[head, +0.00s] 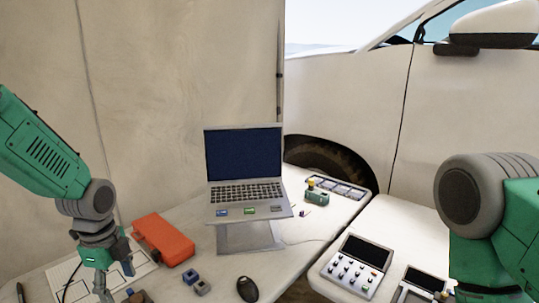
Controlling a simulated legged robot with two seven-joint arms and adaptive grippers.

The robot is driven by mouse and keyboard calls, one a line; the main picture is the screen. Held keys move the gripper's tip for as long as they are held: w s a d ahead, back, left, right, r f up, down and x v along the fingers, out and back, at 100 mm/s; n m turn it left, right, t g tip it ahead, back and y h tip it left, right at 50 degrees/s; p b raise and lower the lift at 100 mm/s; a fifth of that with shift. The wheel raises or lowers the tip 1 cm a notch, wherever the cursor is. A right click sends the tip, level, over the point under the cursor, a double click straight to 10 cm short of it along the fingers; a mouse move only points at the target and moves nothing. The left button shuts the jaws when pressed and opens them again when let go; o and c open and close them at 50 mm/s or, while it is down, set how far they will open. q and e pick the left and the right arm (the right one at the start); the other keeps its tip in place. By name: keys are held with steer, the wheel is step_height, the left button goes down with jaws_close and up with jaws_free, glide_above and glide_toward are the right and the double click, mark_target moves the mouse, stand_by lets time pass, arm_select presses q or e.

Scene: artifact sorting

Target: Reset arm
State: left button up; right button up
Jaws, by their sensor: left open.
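My left gripper (114,278) hangs at the lower left, fingers pointing down and apart, over the left part of the table (225,285). Nothing shows held between its fingers. The orange-red case (163,240) lies to the right of its wrist. Small blue-grey blocks (190,276) sit on the table right of the gripper, and dark small pieces (136,297) lie close by its fingertips. Whether the fingers touch them I cannot tell. My right arm enters at the right edge; its gripper is out of the picture.
A laptop (245,155) on a stand (248,237) stands mid-table, with a black mouse (247,289) in front. A green device (316,195) and a compartment tray (340,187) are behind. A button panel (355,267) lies on the right table. A white car (460,110) stands behind.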

arm_select(q)
steer(key=s+d+f+n, duration=0.1)
steer(key=s+f+n, duration=0.2)
steer(key=s+f, duration=0.1)
steer(key=s+d+f+n, duration=0.1)
steer(key=s+f+n, duration=0.2)
steer(key=s+f, duration=0.2)
steer(key=s+d+f+n, duration=0.1)
steer(key=s+f+n, duration=0.2)
steer(key=s+f, duration=0.2)
step_height(320, 180, down, 3)
steer(key=shift+s+d+r+n+h, duration=0.1)
steer(key=shift+d+n+h, duration=0.05)
steer(key=shift+n+h, duration=0.2)
steer(key=s+f+n, duration=0.2)
steer(key=s+n, duration=0.3)
steer(key=s, duration=0.4)
steer(key=s+f+n, duration=0.3)
steer(key=s+n, duration=0.3)
steer(key=s, duration=0.3)
steer(key=w+f+m+b, duration=0.1)
steer(key=w+f+b, duration=0.2)
steer(key=f+b, duration=0.6)
steer(key=shift+w+d+f+m+y+b, duration=0.2)
steer(key=shift+m+y+b, duration=0.15)
steer(key=shift+y+b, duration=0.15)
arm_select(e)
step_height(320, 180, down, 10)
steer(key=shift+w, duration=0.25)
